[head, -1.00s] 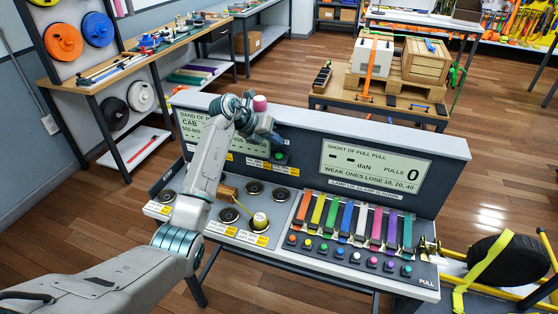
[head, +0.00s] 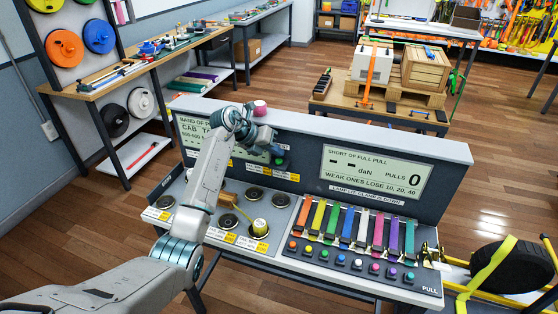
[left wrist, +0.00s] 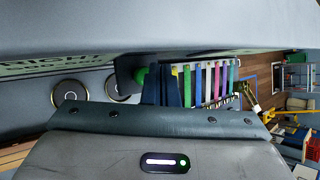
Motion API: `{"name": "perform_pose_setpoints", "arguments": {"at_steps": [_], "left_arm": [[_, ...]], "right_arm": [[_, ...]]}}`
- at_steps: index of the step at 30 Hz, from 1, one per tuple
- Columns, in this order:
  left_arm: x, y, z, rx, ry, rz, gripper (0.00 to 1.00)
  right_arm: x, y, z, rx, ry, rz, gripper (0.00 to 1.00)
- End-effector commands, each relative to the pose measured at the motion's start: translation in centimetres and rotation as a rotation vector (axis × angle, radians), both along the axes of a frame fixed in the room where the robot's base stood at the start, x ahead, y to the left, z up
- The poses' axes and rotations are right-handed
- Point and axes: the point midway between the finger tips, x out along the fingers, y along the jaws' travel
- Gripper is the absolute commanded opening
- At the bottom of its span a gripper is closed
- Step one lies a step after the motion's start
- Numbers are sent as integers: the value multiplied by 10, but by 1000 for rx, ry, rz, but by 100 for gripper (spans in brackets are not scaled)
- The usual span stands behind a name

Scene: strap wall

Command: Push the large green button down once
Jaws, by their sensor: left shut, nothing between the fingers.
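The large green button (head: 280,161) sits on a dark mount low on the face of the upright grey panel, right of the left display. In the head view it is partly hidden beside my left gripper (head: 270,149), whose tips are close to it. In the left wrist view the green button (left wrist: 140,75) shows as a rounded green edge just left of the dark blue fingers (left wrist: 164,88). The fingers are shut with nothing between them. I cannot tell whether they touch the button. My right gripper is in neither view.
The console has colored straps (head: 362,230) with a row of small colored buttons (head: 352,264) in front. Round dark sockets and a yellow-topped cylinder (head: 260,227) are on its left half. A pink knob (head: 260,108) stands on the panel top. A right display (head: 375,174) reads 0 pulls.

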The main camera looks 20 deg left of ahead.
Motion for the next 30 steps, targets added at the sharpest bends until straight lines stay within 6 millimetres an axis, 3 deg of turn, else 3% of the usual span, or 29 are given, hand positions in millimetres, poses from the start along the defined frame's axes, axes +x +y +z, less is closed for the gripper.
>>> {"name": "perform_pose_setpoints", "arguments": {"at_steps": [30], "left_arm": [[0,0,0,0,0,0,0]], "right_arm": [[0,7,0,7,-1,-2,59]]}}
